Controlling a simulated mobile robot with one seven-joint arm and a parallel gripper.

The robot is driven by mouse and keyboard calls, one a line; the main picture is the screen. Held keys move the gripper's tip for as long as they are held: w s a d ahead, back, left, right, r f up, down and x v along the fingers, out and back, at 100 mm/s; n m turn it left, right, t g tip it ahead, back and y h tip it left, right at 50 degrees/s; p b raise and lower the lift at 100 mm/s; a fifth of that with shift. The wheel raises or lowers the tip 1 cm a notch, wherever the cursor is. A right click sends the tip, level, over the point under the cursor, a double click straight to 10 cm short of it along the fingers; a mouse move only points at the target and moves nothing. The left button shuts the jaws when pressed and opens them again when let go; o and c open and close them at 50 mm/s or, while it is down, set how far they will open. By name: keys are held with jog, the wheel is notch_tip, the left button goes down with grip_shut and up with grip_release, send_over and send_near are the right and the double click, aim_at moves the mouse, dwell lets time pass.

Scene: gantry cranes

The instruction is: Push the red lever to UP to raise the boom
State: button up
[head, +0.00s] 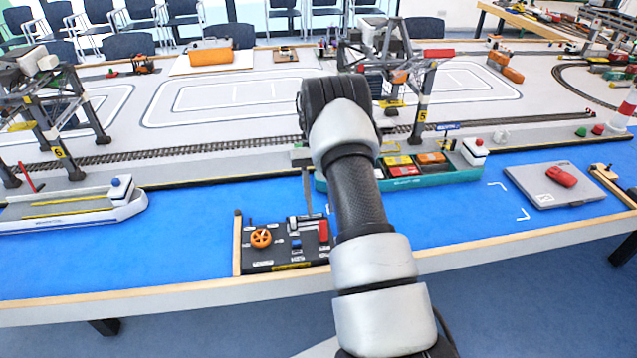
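A black control panel (285,256) with a wooden left edge lies on the blue surface near the table's front edge. It carries an orange handwheel (261,238), a small blue part (295,244) and a red upright part (323,231) at its right, which looks like the red lever. Its exact position and any labels are too small to read. My arm reaches forward just right of the panel and hides its right edge. My gripper (307,195) shows only as a thin grey part hanging down above the panel, mostly hidden behind my wrist. I cannot see its opening.
A gantry crane (421,100) stands behind my arm, with another crane (85,105) at left. A green ship with containers (432,158) and a white boat (122,205) lie on the blue. Blue is clear left of the panel.

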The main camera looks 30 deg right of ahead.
jog(key=v, duration=0.7)
dwell(2.0)
